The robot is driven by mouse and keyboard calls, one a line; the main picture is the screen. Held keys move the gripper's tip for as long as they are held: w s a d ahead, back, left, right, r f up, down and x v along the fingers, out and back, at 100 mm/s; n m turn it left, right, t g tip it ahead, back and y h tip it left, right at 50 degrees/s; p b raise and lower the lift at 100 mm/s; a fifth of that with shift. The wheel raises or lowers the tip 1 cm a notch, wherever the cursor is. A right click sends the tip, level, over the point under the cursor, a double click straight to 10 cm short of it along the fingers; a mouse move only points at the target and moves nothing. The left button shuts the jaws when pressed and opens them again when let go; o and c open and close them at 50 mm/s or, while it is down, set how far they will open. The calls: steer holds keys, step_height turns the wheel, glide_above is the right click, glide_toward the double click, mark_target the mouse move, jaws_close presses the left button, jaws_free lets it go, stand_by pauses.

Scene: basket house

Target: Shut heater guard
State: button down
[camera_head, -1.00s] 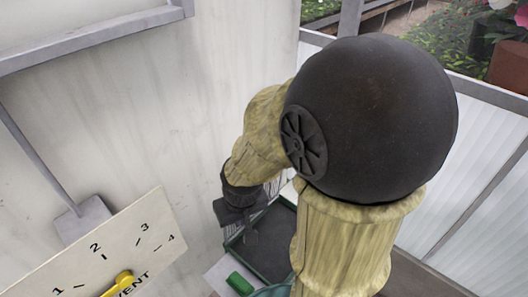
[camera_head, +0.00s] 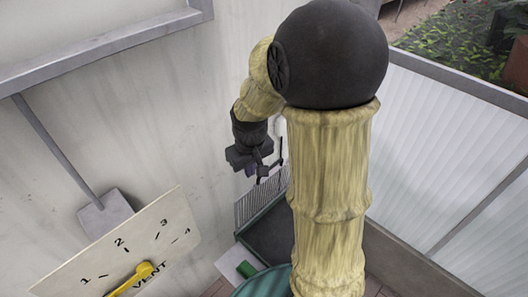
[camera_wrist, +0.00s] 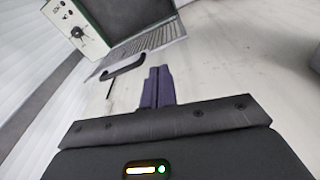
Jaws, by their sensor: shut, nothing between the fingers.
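The heater (camera_head: 268,238) is a dark-topped box with green edges, low beside the wall, partly hidden by my arm. Its guard (camera_head: 250,206) is a pale barred grille that appears raised at the heater's wall side. In the wrist view the guard (camera_wrist: 158,48) stands out from the heater's dark opening (camera_wrist: 128,14), with a black handle (camera_wrist: 123,68) by its edge. My gripper (camera_head: 264,172) is just above the guard in the head view. In the wrist view its purple fingers (camera_wrist: 158,72) are together and empty, right of the handle; contact with the guard cannot be told.
A pale panel (camera_head: 70,270) numbered 1 to 4 and marked VENT, with a yellow lever (camera_head: 140,275), is at the lower left. The wall (camera_head: 150,120) is close behind the gripper. A white ribbed panel (camera_head: 430,150) bounds the right. The heater has a knob panel (camera_wrist: 72,28).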

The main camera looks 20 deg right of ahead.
steer(key=w+d+r+n+p, duration=0.1)
steer(key=w+d+r+p, duration=0.1)
steer(key=w, duration=0.3)
steer(key=w+d+r+n+g+p, duration=0.1)
steer(key=w+d+r+p, duration=0.1)
steer(key=w+d+p, duration=0.1)
steer(key=w+d, duration=0.1)
steer(key=w, duration=0.1)
steer(key=shift+w, duration=0.3)
steer(key=shift+a+f, duration=0.1)
steer(key=shift+f, duration=0.05)
steer(key=s+d+f+p, duration=0.1)
steer(key=s+f+p, duration=0.2)
steer(key=f, duration=0.8)
steer(key=shift+d+p, duration=0.2)
steer(key=shift+p, duration=0.8)
steer(key=shift+s, duration=0.2)
